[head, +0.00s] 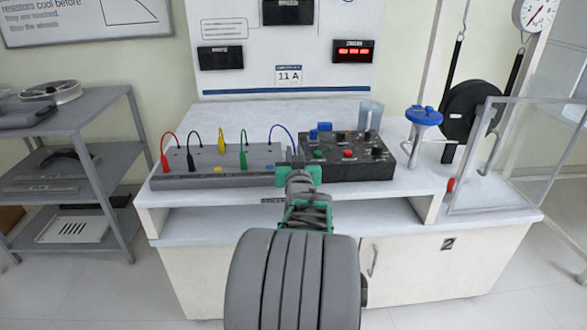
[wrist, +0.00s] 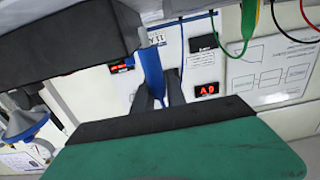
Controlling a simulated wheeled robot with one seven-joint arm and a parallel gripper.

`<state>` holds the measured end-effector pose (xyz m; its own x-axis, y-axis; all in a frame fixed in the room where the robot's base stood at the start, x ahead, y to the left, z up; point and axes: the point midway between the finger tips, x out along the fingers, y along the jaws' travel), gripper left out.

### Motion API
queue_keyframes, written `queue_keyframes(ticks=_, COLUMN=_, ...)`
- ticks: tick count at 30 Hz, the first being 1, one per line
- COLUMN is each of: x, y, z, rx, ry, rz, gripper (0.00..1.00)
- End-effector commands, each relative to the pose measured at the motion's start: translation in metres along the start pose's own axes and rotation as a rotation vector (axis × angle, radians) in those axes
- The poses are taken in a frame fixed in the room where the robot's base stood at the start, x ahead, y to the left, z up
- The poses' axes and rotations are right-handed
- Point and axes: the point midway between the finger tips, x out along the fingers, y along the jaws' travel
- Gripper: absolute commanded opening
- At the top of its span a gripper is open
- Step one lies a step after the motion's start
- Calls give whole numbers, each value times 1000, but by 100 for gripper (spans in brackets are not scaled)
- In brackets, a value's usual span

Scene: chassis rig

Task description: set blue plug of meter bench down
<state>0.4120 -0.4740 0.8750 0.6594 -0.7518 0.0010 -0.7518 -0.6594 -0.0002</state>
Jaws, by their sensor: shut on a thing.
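My gripper (head: 296,158) is shut on the blue plug, at the gap between the grey lead rack (head: 195,182) and the black meter box (head: 365,165). In the wrist view the blue plug (wrist: 152,72) shows between the grey fingertips (wrist: 157,98), beside a large dark block that looks like the meter box (wrist: 70,40). The blue lead (head: 281,127) arcs from the rack down to my gripper. In the head view the plug itself is hidden by my gripper. I cannot tell whether its tip touches anything.
Red (head: 166,152), black (head: 193,150), yellow (head: 221,142) and green (head: 243,148) leads stand on the rack at left. A clear beaker (head: 370,116) is behind the box. A blue-topped stand (head: 424,116) and clear panel (head: 505,150) are at right. The bench top (head: 240,114) behind is clear.

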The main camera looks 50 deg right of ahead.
Motion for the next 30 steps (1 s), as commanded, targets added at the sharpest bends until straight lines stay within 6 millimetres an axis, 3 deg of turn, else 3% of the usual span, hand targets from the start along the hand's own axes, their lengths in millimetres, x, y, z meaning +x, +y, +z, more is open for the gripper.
queue_keyframes(ticks=8, x=8, y=-2, z=39, rx=1, ry=-1, rz=0, gripper=0)
queue_keyframes(ticks=20, x=8, y=-2, z=44, rx=0, ry=2, rz=0, gripper=0)
queue_keyframes(ticks=21, x=8, y=-2, z=42, rx=0, ry=1, rz=0, gripper=20)
queue_keyframes(ticks=24, x=8, y=-2, z=42, rx=0, ry=1, rz=0, gripper=26)
queue_keyframes(ticks=30, x=7, y=-2, z=41, rx=0, ry=1, rz=0, gripper=26)
